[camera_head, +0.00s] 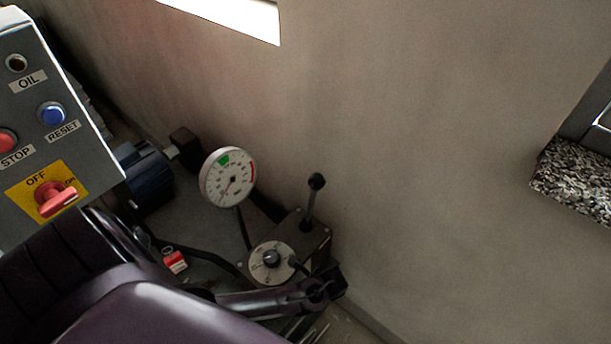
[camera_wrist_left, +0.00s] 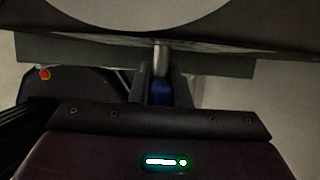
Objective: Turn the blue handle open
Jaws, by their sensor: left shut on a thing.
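The blue handle (camera_wrist_left: 162,93) shows in the left wrist view as a short blue grip below a metal stem, under a large pale round face. My left gripper (camera_wrist_left: 163,84) is shut on it, with a dark finger on either side. In the head view my left arm comes in from the lower left and reaches the low end of the valve block (camera_head: 318,243). I cannot make out the blue handle there. My right gripper is in neither view.
A pressure gauge (camera_head: 228,177) and a black-knobbed lever (camera_head: 314,200) stand by a dial (camera_head: 272,263). A control panel (camera_head: 85,120) with buttons and a red switch (camera_head: 55,199) is at left. A red padlock (camera_head: 175,262) lies low.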

